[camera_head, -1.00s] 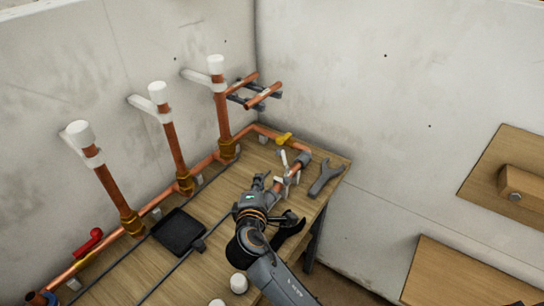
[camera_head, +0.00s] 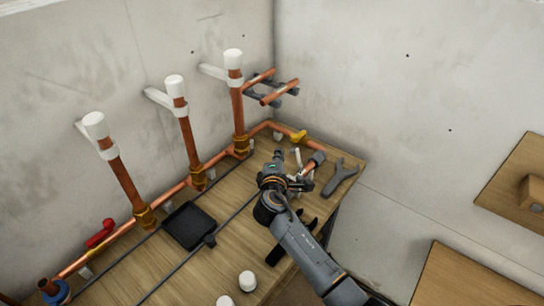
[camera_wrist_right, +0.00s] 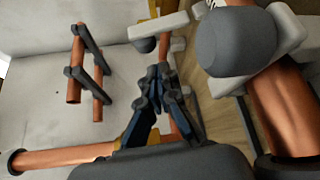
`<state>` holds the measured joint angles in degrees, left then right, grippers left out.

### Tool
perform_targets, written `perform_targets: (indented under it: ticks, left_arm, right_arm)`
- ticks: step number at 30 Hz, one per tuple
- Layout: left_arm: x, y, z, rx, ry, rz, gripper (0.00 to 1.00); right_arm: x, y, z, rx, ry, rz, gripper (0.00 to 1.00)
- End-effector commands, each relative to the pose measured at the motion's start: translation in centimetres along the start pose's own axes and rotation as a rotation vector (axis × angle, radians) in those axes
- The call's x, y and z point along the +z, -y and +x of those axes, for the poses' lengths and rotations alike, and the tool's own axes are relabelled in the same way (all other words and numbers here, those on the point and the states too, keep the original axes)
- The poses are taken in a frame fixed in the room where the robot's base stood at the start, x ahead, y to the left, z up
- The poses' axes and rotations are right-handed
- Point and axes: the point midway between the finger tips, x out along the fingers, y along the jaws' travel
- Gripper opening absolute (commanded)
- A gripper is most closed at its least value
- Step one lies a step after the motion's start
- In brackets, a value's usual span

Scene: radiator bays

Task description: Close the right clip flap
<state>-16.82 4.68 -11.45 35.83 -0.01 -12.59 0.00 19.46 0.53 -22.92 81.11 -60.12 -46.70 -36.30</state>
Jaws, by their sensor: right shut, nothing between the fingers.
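The white clip (camera_head: 297,155) is near the right end of the bench, by the copper pipe with a grey end cap (camera_head: 319,157). Its flap appears to stand up; my right arm partly hides it. In the right wrist view, a white bar (camera_wrist_right: 162,27) with a dark knob lies beyond the fingers, and white clip parts (camera_wrist_right: 285,28) sit around the grey-capped pipe at right. Which bar is the flap I cannot tell for sure. My right gripper (camera_head: 278,154) is shut and empty, just left of the clip; its fingertips (camera_wrist_right: 160,72) show together in the wrist view. My left gripper is out of view.
A grey wrench (camera_head: 340,178) lies right of the clip near the bench edge. Copper risers with white caps (camera_head: 174,82) stand along the left wall. A black tray (camera_head: 189,226) and white caps (camera_head: 247,281) lie on the bench.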

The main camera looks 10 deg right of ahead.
Motion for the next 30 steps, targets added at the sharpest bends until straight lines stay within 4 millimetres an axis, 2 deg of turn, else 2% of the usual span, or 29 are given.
perform_targets:
  ticks: [1, 6, 13, 30]
  left_arm:
    - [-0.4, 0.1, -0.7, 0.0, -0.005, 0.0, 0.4]
    - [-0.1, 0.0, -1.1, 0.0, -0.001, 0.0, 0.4]
    - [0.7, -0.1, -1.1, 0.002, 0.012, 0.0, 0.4]
    - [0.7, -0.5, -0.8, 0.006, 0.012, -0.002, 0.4]
  right_arm:
    - [0.7, -0.3, -0.3, 0.0, 0.0, -0.001, 0.0]
    - [1.6, -0.2, -0.6, 0.001, 0.0, 0.0, 0.0]
    - [1.8, -0.1, -0.7, 0.001, -0.001, 0.001, 0.0]
    - [2.8, -0.1, -0.5, 0.002, 0.001, 0.0, 0.0]
